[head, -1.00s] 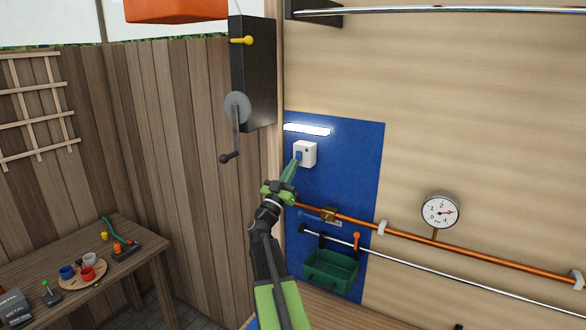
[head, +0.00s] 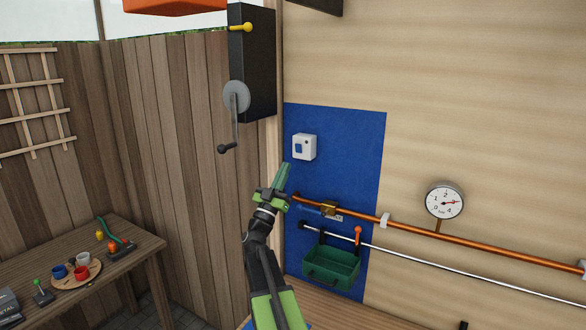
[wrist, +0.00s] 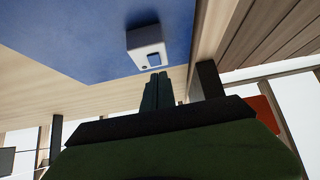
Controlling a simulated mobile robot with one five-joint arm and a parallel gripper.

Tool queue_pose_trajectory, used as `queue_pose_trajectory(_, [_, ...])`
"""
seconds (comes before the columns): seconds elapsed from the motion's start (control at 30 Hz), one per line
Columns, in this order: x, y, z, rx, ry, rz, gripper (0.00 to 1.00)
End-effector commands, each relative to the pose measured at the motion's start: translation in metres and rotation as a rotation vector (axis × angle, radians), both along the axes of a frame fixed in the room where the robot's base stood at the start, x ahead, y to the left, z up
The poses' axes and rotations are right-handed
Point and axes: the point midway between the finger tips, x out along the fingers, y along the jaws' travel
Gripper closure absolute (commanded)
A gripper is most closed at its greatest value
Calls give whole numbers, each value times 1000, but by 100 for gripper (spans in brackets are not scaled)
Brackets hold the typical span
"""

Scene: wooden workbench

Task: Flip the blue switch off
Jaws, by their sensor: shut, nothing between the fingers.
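The blue switch (head: 298,148) is a small blue rocker on a white box (head: 309,146) mounted on the blue wall panel. It also shows in the wrist view (wrist: 154,59), just beyond my fingertips. My gripper (head: 286,166), green with a dark wrist, is shut and empty. Its tips are below and slightly left of the white box in the head view, apart from it by a small gap. The strip lamp above the box is not lit and cannot be made out against the panel.
A copper pipe (head: 460,246) with a brass valve (head: 328,208) and a gauge (head: 445,201) runs along the wall below right. A green bin (head: 332,268) hangs under it. A black box with a crank (head: 236,98) is at upper left. A cluttered table (head: 136,248) stands at lower left.

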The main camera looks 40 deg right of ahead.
Motion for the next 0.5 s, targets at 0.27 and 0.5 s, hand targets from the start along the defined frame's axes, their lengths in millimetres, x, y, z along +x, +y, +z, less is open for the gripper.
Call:
queue_pose_trajectory(0.27, [-11, 34, -61, 0, -1, 2, 100])
queue_pose_trajectory(0.5, [-14, 43, -69, 0, 1, -1, 100])
